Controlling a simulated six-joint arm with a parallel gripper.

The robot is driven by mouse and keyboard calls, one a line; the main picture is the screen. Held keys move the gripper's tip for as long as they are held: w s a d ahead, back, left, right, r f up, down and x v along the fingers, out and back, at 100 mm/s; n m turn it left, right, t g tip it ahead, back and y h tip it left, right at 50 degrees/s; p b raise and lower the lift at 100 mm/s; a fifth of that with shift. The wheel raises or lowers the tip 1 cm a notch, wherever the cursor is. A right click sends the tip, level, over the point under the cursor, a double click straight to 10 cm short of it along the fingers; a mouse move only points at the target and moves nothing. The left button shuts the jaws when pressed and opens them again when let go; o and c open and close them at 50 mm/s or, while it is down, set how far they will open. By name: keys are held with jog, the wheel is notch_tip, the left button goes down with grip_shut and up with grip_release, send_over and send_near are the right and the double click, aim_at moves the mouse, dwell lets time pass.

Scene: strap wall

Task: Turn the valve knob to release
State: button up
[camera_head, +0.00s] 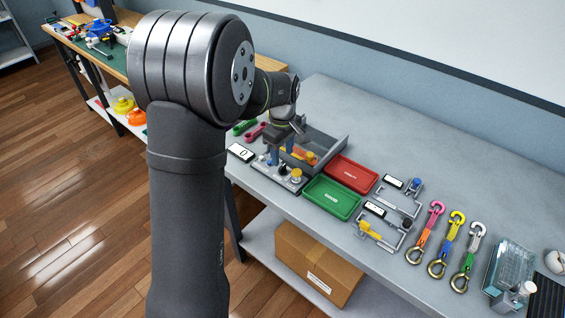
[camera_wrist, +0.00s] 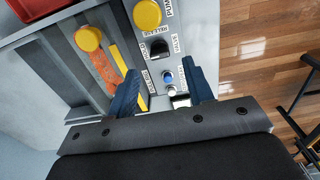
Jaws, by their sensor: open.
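A light grey valve panel with printed labels shows in the wrist view (camera_wrist: 195,30). It carries a large yellow knob (camera_wrist: 147,14), a black knob (camera_wrist: 159,48) between small printed labels, one seeming to read RELEASE, and a small blue part (camera_wrist: 167,77). The black knob looks like the valve knob. My gripper (camera_wrist: 160,70) is open, its two blue fingers apart on either side of the blue part, with the black knob just beyond the tips. Nothing is held. In the head view my gripper (camera_head: 282,152) is over the panel (camera_head: 289,185); the black knob is hard to make out there.
A grey open bin (camera_head: 335,152) stands behind the panel, with orange and yellow items inside. A green tray (camera_head: 332,198) and a red tray (camera_head: 351,174) lie to the right. Further right are latch fixtures and several hooked straps (camera_head: 446,240). The bench's back area is clear.

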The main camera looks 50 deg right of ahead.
aim_at(283, 166)
jog(key=shift+f, duration=2.35)
jog(key=c, duration=1)
